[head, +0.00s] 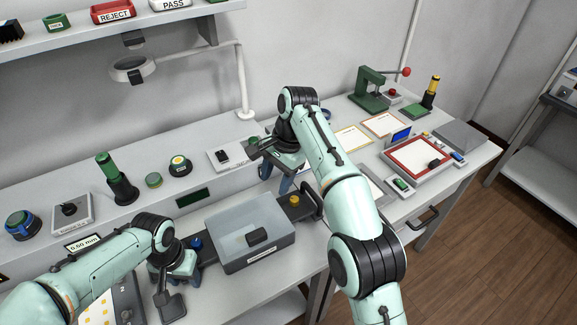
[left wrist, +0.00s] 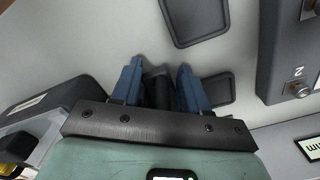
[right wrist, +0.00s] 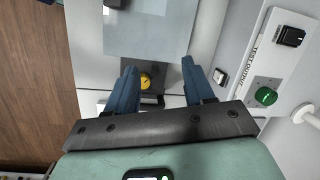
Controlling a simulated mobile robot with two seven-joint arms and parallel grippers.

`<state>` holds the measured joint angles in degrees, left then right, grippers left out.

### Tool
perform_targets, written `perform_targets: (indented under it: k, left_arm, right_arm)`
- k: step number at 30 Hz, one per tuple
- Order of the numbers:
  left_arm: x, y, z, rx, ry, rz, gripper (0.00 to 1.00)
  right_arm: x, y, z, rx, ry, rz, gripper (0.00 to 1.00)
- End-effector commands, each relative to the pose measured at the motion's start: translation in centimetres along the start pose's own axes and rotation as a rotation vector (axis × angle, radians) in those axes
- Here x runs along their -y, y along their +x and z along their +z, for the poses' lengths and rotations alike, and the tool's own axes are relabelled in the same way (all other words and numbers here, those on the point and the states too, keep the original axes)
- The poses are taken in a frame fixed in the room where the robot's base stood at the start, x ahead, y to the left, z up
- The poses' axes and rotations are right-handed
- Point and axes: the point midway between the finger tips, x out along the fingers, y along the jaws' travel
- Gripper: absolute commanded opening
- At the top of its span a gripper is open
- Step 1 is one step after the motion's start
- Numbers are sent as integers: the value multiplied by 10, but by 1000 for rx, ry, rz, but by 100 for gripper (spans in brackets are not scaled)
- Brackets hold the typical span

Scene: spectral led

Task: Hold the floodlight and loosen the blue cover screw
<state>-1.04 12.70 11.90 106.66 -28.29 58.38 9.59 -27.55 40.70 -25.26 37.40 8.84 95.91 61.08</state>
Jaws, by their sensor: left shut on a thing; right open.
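The floodlight (head: 232,262) lies on the bench as a dark frame with a grey translucent cover and a small black block in its middle. The blue cover screw (head: 196,243) is at its left end, and a yellow screw (head: 294,200) is at its right end, near a dark handle (head: 315,199). My left gripper (head: 175,281) is at the left end, shut on a dark bar (left wrist: 157,86) that seems to be the other handle. My right gripper (right wrist: 154,78) is open and empty above the right end; the yellow screw (right wrist: 146,81) shows between its fingers. The blue screw is not seen in either wrist view.
A raised ledge behind holds a green-topped post (head: 117,178), a switch box (head: 70,213) and a test output panel (right wrist: 276,62). A lamp arm (head: 245,75) stands behind. To the right are a red-framed tray (head: 417,160) and a green press (head: 372,92).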

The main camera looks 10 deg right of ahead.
Motion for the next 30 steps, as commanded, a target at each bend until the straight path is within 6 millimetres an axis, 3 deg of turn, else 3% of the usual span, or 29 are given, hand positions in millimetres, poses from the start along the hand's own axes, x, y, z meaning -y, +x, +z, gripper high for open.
perform_targets:
  k: [15,21,30]
  left_arm:
    - [-2,0,0,-1,5,3,15]
    - [-2,0,0,0,5,3,15]
    - [-2,0,0,0,5,3,15]
  right_arm:
    - [-53,-21,-82,-100,-127,1,53]
    - [-65,-25,-97,-122,-159,7,53]
    - [-68,-27,-101,-128,-169,10,53]
